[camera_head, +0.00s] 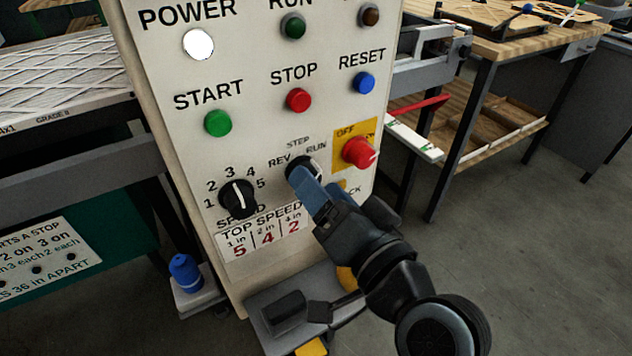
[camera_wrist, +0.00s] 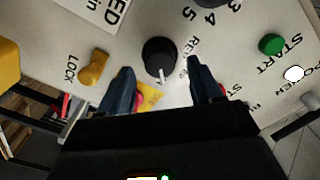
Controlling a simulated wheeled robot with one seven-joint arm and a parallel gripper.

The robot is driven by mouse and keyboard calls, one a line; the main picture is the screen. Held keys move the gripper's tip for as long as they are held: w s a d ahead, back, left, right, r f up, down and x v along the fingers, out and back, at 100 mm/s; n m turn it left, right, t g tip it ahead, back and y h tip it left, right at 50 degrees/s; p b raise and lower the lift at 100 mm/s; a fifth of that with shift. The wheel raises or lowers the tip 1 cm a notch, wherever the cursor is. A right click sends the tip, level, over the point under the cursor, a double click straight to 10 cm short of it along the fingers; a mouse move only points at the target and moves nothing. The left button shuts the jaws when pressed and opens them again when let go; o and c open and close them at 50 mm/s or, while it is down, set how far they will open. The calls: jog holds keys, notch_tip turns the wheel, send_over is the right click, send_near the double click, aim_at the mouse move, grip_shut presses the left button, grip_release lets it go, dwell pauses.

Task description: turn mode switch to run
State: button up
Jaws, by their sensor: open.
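The mode switch (camera_head: 292,168) is a black knob on the cream control panel, with REV, STEP and RUN printed around it. In the head view my gripper (camera_head: 303,180) partly covers it. In the wrist view the knob (camera_wrist: 155,50) shows whole, with a white pointer mark. The mark appears to lie on the RUN side of the knob, but the wrist view does not show the RUN label clearly. My gripper (camera_wrist: 160,72) is open, its two fingers on either side of the knob in that view. Contact cannot be told.
A red stop knob (camera_head: 356,152) on a yellow plate sits close right of the mode switch. The black speed dial (camera_head: 238,198) is at its lower left. A yellow lock knob (camera_wrist: 93,67) is near one finger. Start (camera_head: 218,122), stop (camera_head: 298,100) and reset (camera_head: 364,83) buttons sit above.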

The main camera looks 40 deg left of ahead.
jog(key=shift+b+v, duration=0.4)
jog(key=shift+v, duration=2.35)
jog(key=s+d+f+m+t+h, duration=0.4)
jog(key=d+f, duration=0.3)
jog(key=d, duration=0.5)
jog(key=s+d+f+m+t+h, duration=0.1)
jog(key=s+d+f+t+h, duration=0.2)
jog(key=d+f+h, duration=0.7)
jog(key=s+d+r+h, duration=0.1)
jog(key=s+d+r, duration=0.1)
jog(key=s+d, duration=0.2)
jog(key=s+d+r, duration=0.3)
jog(key=s+d, duration=0.2)
jog(key=s, duration=0.3)
jog(key=s+d+r+t+h, duration=0.1)
jog(key=s+d+r, duration=0.2)
jog(key=s+d, duration=0.2)
jog(key=shift+s+d+n+h, duration=0.15)
jog(key=shift+s+n+h, duration=0.15)
jog(key=shift+s, duration=0.6)
